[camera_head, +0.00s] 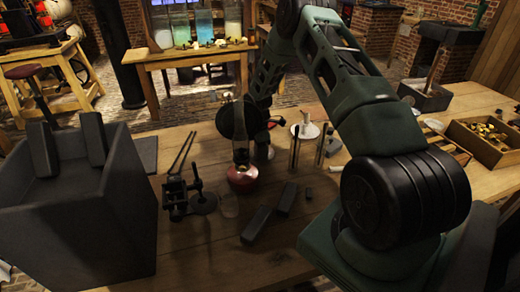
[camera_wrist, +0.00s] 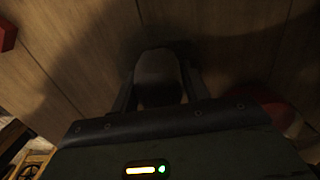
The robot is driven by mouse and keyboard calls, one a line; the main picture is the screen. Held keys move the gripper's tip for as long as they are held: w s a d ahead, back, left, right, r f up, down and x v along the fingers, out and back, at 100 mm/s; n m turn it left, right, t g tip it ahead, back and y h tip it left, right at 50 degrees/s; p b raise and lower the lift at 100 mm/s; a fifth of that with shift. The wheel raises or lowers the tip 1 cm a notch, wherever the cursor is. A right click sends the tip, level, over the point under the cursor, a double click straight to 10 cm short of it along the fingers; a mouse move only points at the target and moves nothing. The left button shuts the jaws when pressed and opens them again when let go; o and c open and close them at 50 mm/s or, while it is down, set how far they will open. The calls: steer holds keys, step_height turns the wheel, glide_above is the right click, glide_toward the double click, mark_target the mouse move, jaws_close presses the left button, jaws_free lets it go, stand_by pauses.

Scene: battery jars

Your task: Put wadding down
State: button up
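I cannot make out any piece as the wadding for sure. In the head view my gripper (camera_head: 241,154) points down over the middle of the table, close by a red round thing (camera_head: 243,181). In the wrist view a dark, rounded grey shape (camera_wrist: 157,72) shows in front of my gripper, with dark parts on both sides. A red rounded edge (camera_wrist: 287,113) shows at the right of the wrist view, and another red piece (camera_wrist: 7,36) at the left.
A tall dark open box (camera_head: 75,225) fills the left of the table (camera_head: 215,262). A black clamp stand (camera_head: 178,197), a clear glass (camera_head: 229,205), dark blocks (camera_head: 256,225) and upright rods (camera_head: 295,148) surround my gripper. A wooden tray (camera_head: 485,146) stands at the right.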

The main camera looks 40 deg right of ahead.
steer(key=r+b, duration=0.1)
steer(key=r, duration=0.5)
steer(key=r+b, duration=0.1)
steer(key=r, duration=0.5)
steer(key=shift+w+a+r, duration=0.1)
steer(key=shift+a+r, duration=0.1)
steer(key=shift+r, duration=0.1)
